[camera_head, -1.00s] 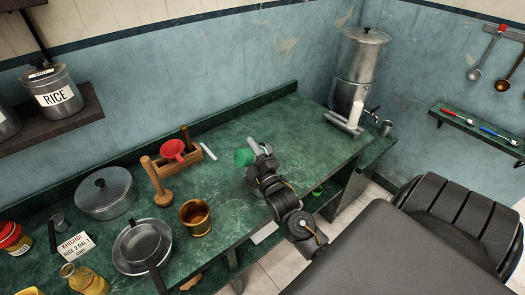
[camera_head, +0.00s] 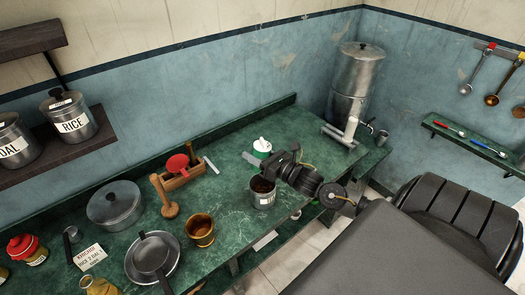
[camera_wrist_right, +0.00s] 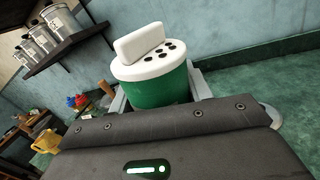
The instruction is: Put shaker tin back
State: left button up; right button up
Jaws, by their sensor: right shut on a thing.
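The shaker tin (camera_head: 262,147) is green with a white, holed lid and a white grip on top. In the wrist view the shaker tin (camera_wrist_right: 155,75) fills the middle, upright between the two fingers. My right gripper (camera_head: 266,157) is shut on it near the back middle of the green counter (camera_head: 235,165). The gripper hides the tin's lower part, so I cannot tell whether it touches the counter. My left gripper is in no view.
A metal can (camera_head: 263,197) with dark contents stands just in front of my right gripper. A wooden caddy (camera_head: 183,177), a brass pot (camera_head: 201,230) and pans (camera_head: 153,253) are to the left. A steel water urn (camera_head: 354,85) stands at the back right. Counter between caddy and urn is mostly clear.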

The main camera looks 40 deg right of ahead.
jog(key=shift+d+r+n+g, duration=0.15)
jog(key=shift+d+n, duration=0.1)
jog(key=shift+n, duration=0.35)
jog(key=shift+d+r+n+g, duration=0.1)
jog(key=shift+d+n+g, duration=0.1)
jog(key=shift+n, duration=0.4)
